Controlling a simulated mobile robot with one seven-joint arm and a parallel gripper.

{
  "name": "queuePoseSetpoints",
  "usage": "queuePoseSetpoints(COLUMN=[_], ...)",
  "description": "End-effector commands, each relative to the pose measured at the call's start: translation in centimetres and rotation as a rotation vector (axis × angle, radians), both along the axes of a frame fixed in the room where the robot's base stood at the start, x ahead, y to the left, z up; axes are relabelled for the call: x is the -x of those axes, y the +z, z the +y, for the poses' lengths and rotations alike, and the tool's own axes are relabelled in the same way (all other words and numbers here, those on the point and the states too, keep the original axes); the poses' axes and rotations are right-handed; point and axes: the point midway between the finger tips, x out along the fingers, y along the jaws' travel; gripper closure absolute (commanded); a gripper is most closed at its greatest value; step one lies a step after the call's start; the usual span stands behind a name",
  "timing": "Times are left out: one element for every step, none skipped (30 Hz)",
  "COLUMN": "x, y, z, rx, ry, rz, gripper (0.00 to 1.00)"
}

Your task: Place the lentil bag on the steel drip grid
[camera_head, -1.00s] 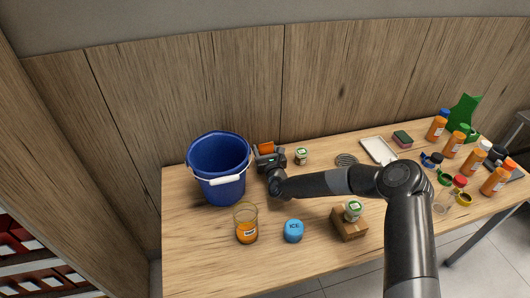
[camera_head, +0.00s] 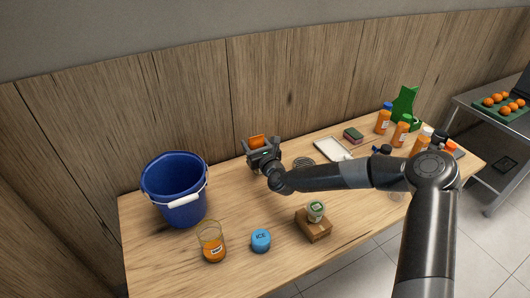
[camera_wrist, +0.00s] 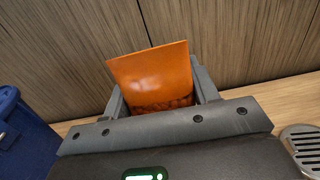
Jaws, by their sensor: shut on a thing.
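The orange lentil bag (camera_head: 257,142) is upright between the fingers of my gripper (camera_head: 262,151), near the back of the table. In the wrist view the bag (camera_wrist: 152,77) sticks up between both fingers, and its lower part is hidden behind the gripper body. My gripper is shut on it. The round steel drip grid (camera_head: 304,163) lies on the table just right of my gripper. It also shows in the wrist view, at the right edge (camera_wrist: 303,140), apart from the bag.
A blue bucket (camera_head: 175,190) stands on the left. An orange juice glass (camera_head: 212,243), a blue ice tub (camera_head: 261,241) and a cardboard box (camera_head: 314,225) with a jar (camera_head: 316,210) on top are in front. A white tray (camera_head: 333,149) and sponge (camera_head: 353,135) lie beyond the grid.

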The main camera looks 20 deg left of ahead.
Motion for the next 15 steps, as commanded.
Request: queuePoseSetpoints(x=[-1.3, -2.1, -3.4, -4.4, -5.4, -6.9, -7.9, -8.9, -10.0, -10.9, -11.7, -12.6, -13.3, -13.8, -14.5], y=[0.1, 0.1, 0.2, 0.2, 0.2, 0.3, 0.3, 0.3, 0.3, 0.3, 0.3, 0.3, 0.3, 0.3, 0.3], z=[-1.2, -1.9, -3.1, -4.0, -5.0, -6.5, -7.5, -8.6, -10.1, -11.1, -12.1, -13.3, -14.2, -15.0, -16.0], rx=[-0.001, -0.001, -0.001, -0.001, -0.001, -0.002, -0.002, -0.002, -0.002, -0.001, -0.001, 0.000, 0.000, -0.001, -0.001], ry=[-0.027, -0.044, -0.070, -0.092, -0.113, -0.145, -0.168, -0.191, -0.219, -0.239, -0.258, -0.282, -0.298, -0.312, -0.330], rz=[-0.001, -0.001, -0.002, -0.002, -0.003, -0.003, -0.003, -0.003, -0.003, -0.004, -0.003, -0.003, -0.001, -0.001, -0.001], gripper=[0.69, 0.69, 0.69, 0.69, 0.69, 0.69, 0.69, 0.69, 0.69, 0.69, 0.69, 0.69, 0.69, 0.69, 0.69])
